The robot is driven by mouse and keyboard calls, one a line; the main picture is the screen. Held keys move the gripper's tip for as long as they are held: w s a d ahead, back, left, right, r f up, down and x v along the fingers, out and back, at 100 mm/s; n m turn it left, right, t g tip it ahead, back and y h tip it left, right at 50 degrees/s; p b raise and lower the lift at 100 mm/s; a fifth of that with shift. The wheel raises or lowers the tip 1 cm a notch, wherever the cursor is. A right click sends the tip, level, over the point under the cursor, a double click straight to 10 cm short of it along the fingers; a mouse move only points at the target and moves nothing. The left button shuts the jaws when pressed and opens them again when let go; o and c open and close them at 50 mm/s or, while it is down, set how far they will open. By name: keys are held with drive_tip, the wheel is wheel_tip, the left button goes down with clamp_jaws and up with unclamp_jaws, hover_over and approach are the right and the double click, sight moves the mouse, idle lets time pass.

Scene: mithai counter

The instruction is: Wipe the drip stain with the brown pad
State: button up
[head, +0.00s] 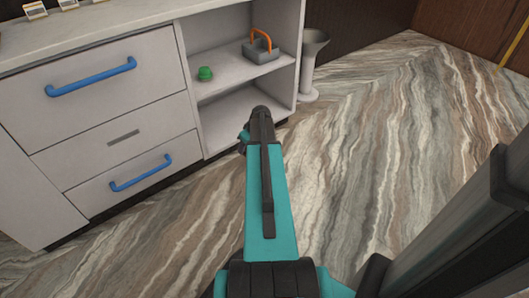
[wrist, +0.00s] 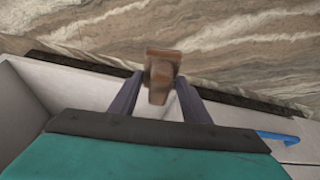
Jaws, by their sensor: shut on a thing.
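The brown pad (wrist: 163,58) is between the fingers of my gripper (wrist: 161,80) in the wrist view. It looks like a small brown block with a wider top, a little blurred. The gripper is shut on it, with one dark finger on each side. I cannot make out a drip stain in either view.
The white counter cabinet (head: 90,105) has drawers with blue handles (head: 92,78). Its open shelf (head: 228,77) holds a green round item (head: 205,73) and a grey caddy (head: 262,55) with an orange handle. A grey pedestal (head: 311,65) stands beside it.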

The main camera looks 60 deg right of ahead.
drive_tip(key=w+a+r+n, duration=0.1)
drive_tip(key=w+a+r, duration=0.7)
drive_tip(key=w+a, duration=0.3)
drive_tip(key=w+a+r, duration=0.8)
drive_tip(key=a, duration=0.5)
drive_tip(key=w+a+r, duration=0.1)
drive_tip(key=a+r, duration=0.4)
drive_tip(key=a, duration=0.5)
drive_tip(key=w+a+r, duration=0.2)
drive_tip(key=a+r, duration=0.3)
drive_tip(key=a, duration=0.5)
drive_tip(key=w+a+r+n, duration=0.1)
drive_tip(key=a+r, duration=0.5)
drive_tip(key=a, duration=0.5)
drive_tip(key=shift+w+y, duration=0.4)
